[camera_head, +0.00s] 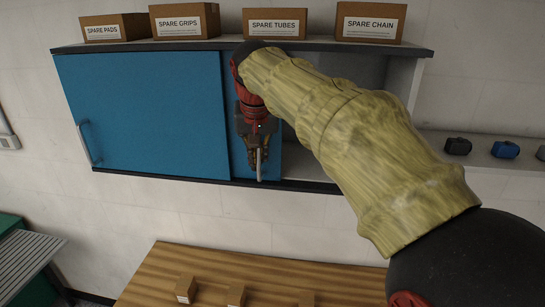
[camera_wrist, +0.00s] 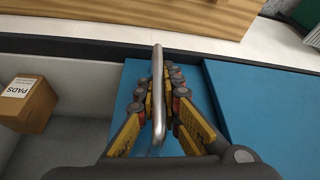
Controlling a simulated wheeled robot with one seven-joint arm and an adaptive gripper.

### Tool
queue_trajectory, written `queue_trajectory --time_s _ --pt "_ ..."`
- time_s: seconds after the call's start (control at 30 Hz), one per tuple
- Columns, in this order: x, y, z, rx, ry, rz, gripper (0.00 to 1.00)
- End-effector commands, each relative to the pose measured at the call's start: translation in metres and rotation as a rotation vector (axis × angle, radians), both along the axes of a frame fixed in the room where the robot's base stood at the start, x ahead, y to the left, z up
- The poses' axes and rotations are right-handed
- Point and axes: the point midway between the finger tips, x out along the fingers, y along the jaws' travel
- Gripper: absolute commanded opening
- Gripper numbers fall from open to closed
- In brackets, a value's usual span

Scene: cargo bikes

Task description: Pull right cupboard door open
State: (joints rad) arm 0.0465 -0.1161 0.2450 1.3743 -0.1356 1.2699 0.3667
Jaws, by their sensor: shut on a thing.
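The wall cupboard (camera_head: 330,187) has blue sliding doors. The right door (camera_head: 270,165) shows as a narrow blue strip beside the left door (camera_head: 145,112), mostly overlapped by it. In the wrist view the right door (camera_wrist: 128,95) lies behind the fingers. Its metal bar handle (camera_wrist: 158,110) stands between my fingertips. My gripper (camera_head: 258,150) is shut on this handle, and it also shows in the wrist view (camera_wrist: 160,85). The right part of the cupboard is uncovered, partly hidden by my arm in the head view.
A box labelled PADS (camera_wrist: 28,103) stands inside the uncovered part. Several spare-parts boxes, including SPARE TUBES (camera_head: 274,24), stand on top. A wooden table (camera_head: 200,262) with small boxes is below. A side shelf (camera_head: 480,158) is at right.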

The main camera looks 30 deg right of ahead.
Motion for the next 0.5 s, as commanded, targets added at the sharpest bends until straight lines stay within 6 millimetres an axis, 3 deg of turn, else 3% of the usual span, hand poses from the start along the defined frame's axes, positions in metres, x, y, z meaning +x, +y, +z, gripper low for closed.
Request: queue_trajectory --time_s 0.4,0.43,0.5 --pt "0.0019 0.0015 0.0017 -0.002 -0.003 0.0 0.0" --pt "0.0019 0.0015 0.0017 -0.002 -0.003 0.0 0.08" --pt "0.0019 0.0015 0.0014 -0.002 -0.003 0.0 0.12"
